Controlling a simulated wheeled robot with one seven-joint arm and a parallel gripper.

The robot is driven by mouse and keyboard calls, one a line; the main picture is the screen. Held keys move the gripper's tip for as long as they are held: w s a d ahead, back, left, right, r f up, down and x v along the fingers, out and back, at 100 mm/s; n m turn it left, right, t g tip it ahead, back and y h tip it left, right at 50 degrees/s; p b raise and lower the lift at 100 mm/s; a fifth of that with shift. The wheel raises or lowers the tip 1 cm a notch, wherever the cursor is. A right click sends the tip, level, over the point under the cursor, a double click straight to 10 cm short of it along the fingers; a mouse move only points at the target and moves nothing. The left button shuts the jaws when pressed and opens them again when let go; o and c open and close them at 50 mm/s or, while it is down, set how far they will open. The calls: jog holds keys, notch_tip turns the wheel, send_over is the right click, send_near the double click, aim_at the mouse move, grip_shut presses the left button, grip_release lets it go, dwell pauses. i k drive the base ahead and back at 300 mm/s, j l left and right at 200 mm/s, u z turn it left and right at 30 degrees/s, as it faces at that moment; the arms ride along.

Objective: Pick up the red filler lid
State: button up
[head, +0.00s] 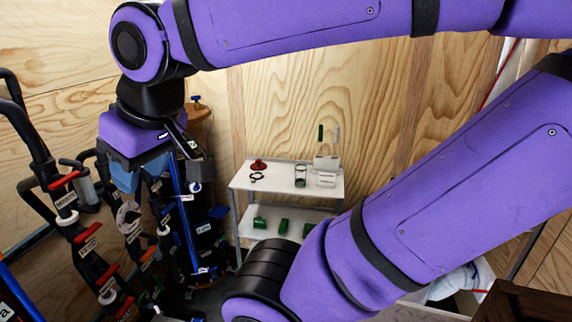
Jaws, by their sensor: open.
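A small red lid (258,165), probably the filler lid, sits on the top of the white shelf cart (290,186) at its left end. A thin dark ring-like piece (257,176) lies just in front of it. My gripper (128,182) hangs at the left, pointing down, well to the left of the lid and apart from it. Its fingers are open and small in view, and I see nothing held in them. The lid is not covered by my arm.
A glass jar (300,176) and a white holder (326,178) share the cart's top. Green blocks (282,226) sit on the lower shelf. Black pipes with red-handled valves (88,232) crowd the left. A wooden stand (196,112) is behind my gripper.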

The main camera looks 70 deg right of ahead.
aim_at(259, 166)
jog(key=z, duration=1.8)
jog(key=u, duration=2.2)
jog(key=l+z, duration=0.1)
jog(key=z, duration=0.3)
jog(key=i+l+z, duration=0.1)
jog(key=z, duration=0.3)
jog(key=i+z, duration=0.15)
jog(key=z, duration=0.25)
jog(key=i+l+z, duration=0.1)
jog(key=z, duration=0.3)
jog(key=i+z, duration=0.1)
jog(key=z, duration=0.3)
jog(key=i+j+z, duration=0.25)
jog(key=i, duration=0.3)
jog(key=i+j+z, duration=0.2)
jog(key=i, duration=0.3)
jog(key=i+j+z, duration=0.25)
jog(key=i+j, duration=0.2)
jog(key=i, duration=0.05)
